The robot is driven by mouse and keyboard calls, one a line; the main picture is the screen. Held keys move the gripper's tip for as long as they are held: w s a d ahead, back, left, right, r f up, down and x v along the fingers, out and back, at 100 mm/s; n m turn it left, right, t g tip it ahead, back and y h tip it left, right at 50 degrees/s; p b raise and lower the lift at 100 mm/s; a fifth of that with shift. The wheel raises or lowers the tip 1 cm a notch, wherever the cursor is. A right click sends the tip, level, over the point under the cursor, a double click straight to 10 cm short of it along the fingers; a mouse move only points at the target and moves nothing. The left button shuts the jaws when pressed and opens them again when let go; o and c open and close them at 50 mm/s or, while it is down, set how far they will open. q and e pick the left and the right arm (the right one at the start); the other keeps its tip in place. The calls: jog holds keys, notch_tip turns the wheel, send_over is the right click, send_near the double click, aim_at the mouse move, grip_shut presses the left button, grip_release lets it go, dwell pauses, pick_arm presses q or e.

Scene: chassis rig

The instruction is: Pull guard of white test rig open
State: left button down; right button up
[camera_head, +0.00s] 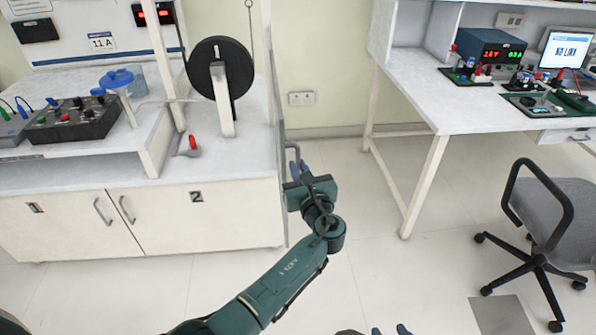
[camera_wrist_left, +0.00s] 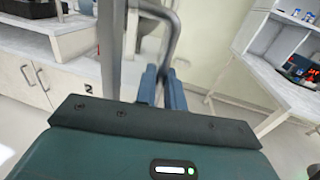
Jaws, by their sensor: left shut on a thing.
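The white test rig (camera_head: 226,110) stands on the left bench and carries a black wheel (camera_head: 219,70). Its guard (camera_head: 271,75) shows as a thin grey frame, nearly edge-on, at the bench's right end. A grey bar handle (camera_head: 292,148) sits on the guard and also shows in the left wrist view (camera_wrist_left: 172,32). My left gripper (camera_head: 299,170) is shut on this handle, its blue fingers (camera_wrist_left: 160,86) around the bar's lower part. My right gripper (camera_head: 390,330) shows only as two separated blue fingertips at the bottom edge, empty.
The left bench has cabinet doors (camera_head: 150,222) below. A white table (camera_head: 430,105) with instruments and a wheeled chair (camera_head: 555,215) are at the right. The floor between is clear.

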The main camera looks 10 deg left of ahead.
pick_arm(q)
jog(key=shift+w+a+r, duration=0.15)
jog(key=shift+a+r, duration=0.05)
jog(key=shift+r, duration=0.05)
pick_arm(e)
jog(key=shift+a, duration=0.1)
pick_arm(q)
jog(key=c, duration=1.7)
grip_release()
jog(key=shift+f, duration=0.1)
jog(key=shift+o, duration=1)
jog(key=shift+d, duration=0.1)
jog(key=shift+f, duration=0.1)
pick_arm(e)
jog(key=shift+f, duration=0.1)
jog(key=shift+s, duration=0.1)
